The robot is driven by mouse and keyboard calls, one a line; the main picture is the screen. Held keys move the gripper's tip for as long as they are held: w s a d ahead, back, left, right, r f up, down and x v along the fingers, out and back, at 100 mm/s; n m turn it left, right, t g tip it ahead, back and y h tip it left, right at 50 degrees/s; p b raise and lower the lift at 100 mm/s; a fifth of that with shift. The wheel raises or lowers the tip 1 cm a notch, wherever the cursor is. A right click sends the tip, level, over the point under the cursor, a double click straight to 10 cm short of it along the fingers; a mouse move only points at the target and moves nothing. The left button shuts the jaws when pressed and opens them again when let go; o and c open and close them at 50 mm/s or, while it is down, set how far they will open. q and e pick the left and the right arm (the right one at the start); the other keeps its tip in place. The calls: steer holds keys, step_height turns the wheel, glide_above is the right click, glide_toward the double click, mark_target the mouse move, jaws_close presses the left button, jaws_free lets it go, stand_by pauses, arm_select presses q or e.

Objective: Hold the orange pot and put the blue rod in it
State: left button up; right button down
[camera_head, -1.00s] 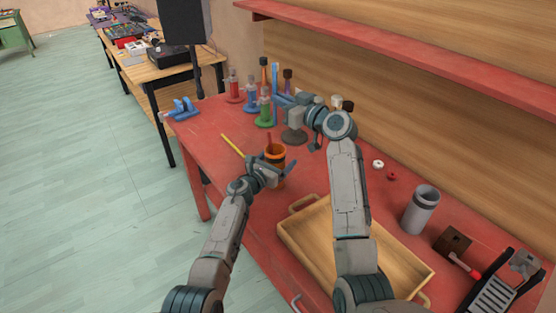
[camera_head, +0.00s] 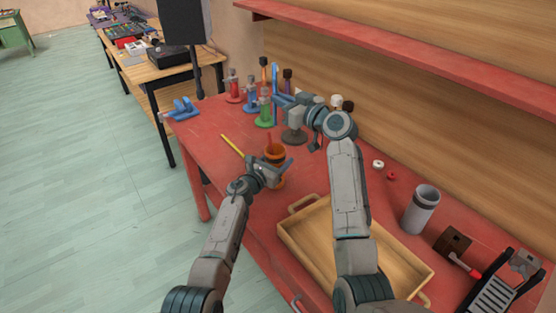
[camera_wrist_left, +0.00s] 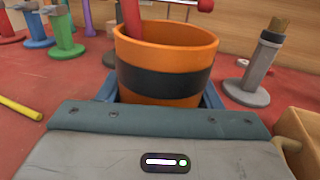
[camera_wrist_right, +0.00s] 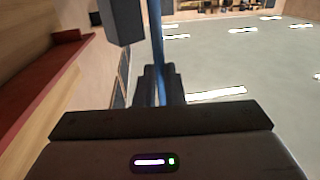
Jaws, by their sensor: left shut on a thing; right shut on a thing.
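The orange pot (camera_head: 275,151), with a black band, stands upright on the red table and also fills the middle of the left wrist view (camera_wrist_left: 166,48). A red rod (camera_wrist_left: 131,18) sticks up out of it. My left gripper (camera_head: 272,172) is shut on the pot, its fingers around the sides. The blue rod (camera_head: 275,76) is held upright by my right gripper (camera_head: 279,101), behind and above the pot. In the right wrist view the blue rod (camera_wrist_right: 157,40) runs up between the shut fingers. Its lower end is hard to make out.
Red, blue and green stands (camera_head: 233,90) are at the back left, close to the right gripper. A yellow stick (camera_head: 232,145) lies left of the pot. A wooden tray (camera_head: 410,262) and a grey cylinder (camera_head: 421,210) are to the right. A red shelf (camera_head: 400,50) overhangs the back.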

steer(key=shift+f, duration=0.1)
step_height(320, 180, down, 13)
stand_by(1.7)
steer(key=c, duration=1.9)
jaws_free()
steer(key=o, duration=0.6)
steer(key=v, duration=1.2)
steer(key=shift+a, duration=0.1)
